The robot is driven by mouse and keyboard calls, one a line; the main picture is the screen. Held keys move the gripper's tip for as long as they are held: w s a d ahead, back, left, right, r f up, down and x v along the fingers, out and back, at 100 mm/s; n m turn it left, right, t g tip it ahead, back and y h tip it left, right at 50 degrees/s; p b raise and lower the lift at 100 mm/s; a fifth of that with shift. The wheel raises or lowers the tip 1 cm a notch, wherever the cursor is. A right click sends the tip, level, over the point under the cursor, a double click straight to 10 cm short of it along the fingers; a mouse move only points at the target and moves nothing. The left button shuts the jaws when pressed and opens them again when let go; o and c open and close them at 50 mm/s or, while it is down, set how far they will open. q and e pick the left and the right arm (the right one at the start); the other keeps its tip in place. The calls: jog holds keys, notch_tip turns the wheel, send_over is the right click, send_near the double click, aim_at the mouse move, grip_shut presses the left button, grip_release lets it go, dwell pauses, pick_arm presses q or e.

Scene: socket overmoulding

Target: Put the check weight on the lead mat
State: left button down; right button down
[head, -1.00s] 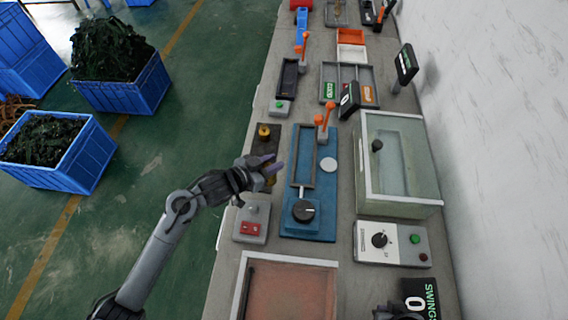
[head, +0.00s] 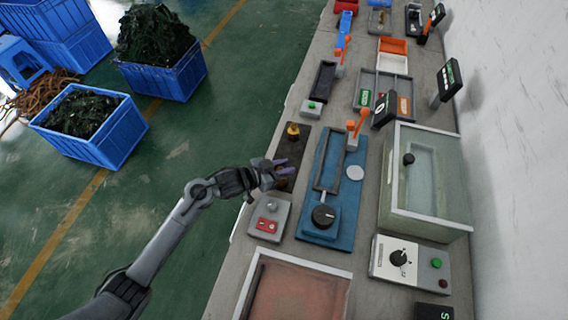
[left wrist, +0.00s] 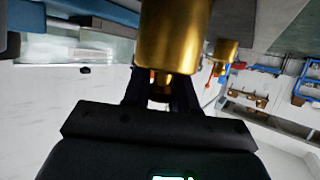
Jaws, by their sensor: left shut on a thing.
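My left gripper (head: 279,173) is shut on a brass check weight, which fills the top middle of the left wrist view (left wrist: 172,32). Its narrow knob (left wrist: 160,84) sits between the fingers. The gripper is over the near part of a dark flat mat (head: 296,150), which looks like the lead mat. Whether the held weight touches the mat cannot be told. A second brass weight (head: 293,130) stands at the far end of this mat and also shows in the left wrist view (left wrist: 226,50). My right gripper is not in view.
A blue fixture (head: 327,236) with a black knob and orange lever lies right of the mat. A grey switch box (head: 268,219) with a red switch is nearer. A glass tank (head: 430,185) stands further right, by the wall.

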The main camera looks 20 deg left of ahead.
pick_arm(q)
jog(key=shift+w, duration=0.1)
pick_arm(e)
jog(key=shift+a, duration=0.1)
pick_arm(q)
jog(key=c, duration=0.9)
grip_release()
jog(key=shift+f, duration=0.15)
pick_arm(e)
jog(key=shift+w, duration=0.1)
